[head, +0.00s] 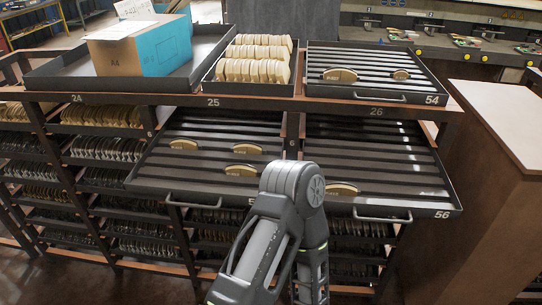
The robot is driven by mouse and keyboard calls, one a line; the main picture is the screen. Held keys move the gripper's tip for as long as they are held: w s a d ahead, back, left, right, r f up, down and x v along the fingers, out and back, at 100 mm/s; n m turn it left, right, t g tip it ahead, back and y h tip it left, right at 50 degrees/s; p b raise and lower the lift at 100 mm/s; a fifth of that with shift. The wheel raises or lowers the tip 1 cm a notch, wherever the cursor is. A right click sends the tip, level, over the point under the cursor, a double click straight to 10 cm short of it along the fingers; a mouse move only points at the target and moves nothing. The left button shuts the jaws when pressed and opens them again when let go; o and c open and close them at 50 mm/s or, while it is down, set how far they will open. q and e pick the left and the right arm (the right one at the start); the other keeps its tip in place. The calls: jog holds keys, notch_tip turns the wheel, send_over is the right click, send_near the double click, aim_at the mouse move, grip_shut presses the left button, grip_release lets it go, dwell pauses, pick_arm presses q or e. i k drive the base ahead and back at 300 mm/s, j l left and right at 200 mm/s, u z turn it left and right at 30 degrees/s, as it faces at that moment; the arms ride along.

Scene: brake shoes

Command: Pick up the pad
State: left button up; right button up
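Tan, curved brake pads lie in the open slotted drawers. In the middle drawer (150,182), one pad (187,146) is at the left, another pad (246,149) is near the centre, and a third pad (241,171) is closer to the front. In the right drawer marked 56 (425,203), one pad (342,188) lies near the front left. The top drawer marked 54 (345,92) holds a larger pad (340,75) and a smaller pad (401,75). One of my arms rises from the bottom centre and bends in front of the drawers. Neither gripper shows.
A tray (252,89) holds rows of tan pads at top centre. Racks below hold many dark pads. A brown cabinet (500,180) stands close on the right.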

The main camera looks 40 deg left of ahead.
aim_at(236, 168)
jog(key=u, duration=1.7)
jog(key=i+j, duration=0.1)
jog(key=j, duration=0.35)
jog(key=i+j, duration=0.1)
jog(key=j, duration=0.3)
jog(key=z, duration=1.65)
